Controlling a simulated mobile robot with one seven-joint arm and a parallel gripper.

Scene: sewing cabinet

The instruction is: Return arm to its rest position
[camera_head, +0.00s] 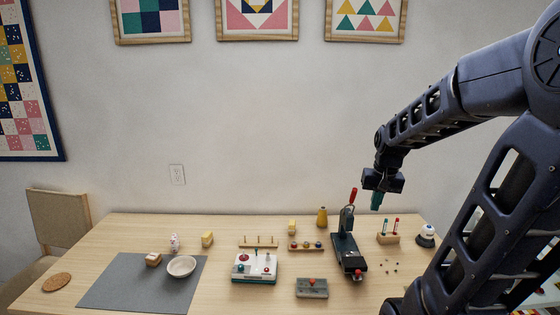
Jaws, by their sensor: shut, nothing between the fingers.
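My arm reaches in from the right side of the head view and bends down at the wrist. My gripper (378,200) hangs above the back right part of the table, pointing down. Its greenish fingers are shut, with nothing seen between them.
The wooden table (215,290) also holds a grey mat (130,285) with a white bowl (181,266), a white-and-green control box (254,267), a grey box (311,288) and a yellow bottle (322,216). Small dark bits lie right of the machine. Space above the table's left is clear.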

